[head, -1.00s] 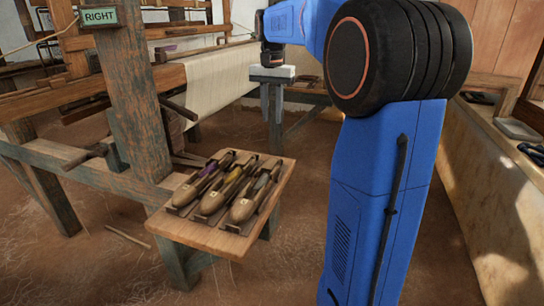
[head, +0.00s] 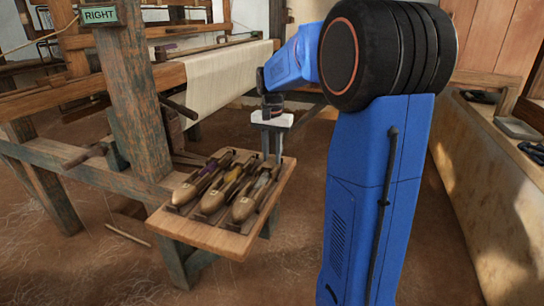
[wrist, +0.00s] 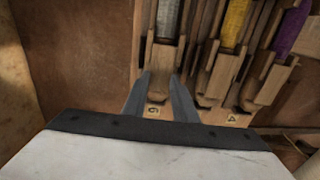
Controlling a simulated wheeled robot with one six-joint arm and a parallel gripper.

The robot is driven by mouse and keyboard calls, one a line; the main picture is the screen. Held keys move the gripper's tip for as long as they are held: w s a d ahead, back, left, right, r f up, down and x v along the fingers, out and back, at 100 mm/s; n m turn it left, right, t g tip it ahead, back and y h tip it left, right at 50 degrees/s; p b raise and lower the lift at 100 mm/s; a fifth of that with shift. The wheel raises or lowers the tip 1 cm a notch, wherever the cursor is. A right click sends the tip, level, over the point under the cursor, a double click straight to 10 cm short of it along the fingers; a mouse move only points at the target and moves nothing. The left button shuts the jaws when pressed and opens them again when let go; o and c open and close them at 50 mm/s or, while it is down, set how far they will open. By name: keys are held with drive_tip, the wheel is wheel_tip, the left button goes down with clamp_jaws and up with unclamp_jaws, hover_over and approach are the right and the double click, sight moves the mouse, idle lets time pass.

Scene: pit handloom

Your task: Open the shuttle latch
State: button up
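Three wooden shuttles lie side by side in slots on a small wooden stand (head: 205,236): one with purple yarn (head: 207,177), one with yellow yarn (head: 222,189) and one with grey yarn (head: 254,196). In the wrist view the grey yarn (wrist: 167,18), yellow yarn (wrist: 236,22) and purple yarn (wrist: 291,30) show at the top. My gripper (wrist: 160,75) is open, its two fingers apart over the near end of the grey-yarn shuttle's slot. In the head view my gripper (head: 271,150) hangs at the stand's far right corner. I cannot clearly make out a latch.
The loom's thick post (head: 135,95) with a RIGHT sign (head: 99,15) stands left of the stand. Cream cloth (head: 225,78) on the loom lies behind. A ledge with small items (head: 520,128) runs along the right. Bare floor lies in front.

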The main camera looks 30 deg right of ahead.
drive_tip(key=shift+f, duration=0.3)
clamp_jaws()
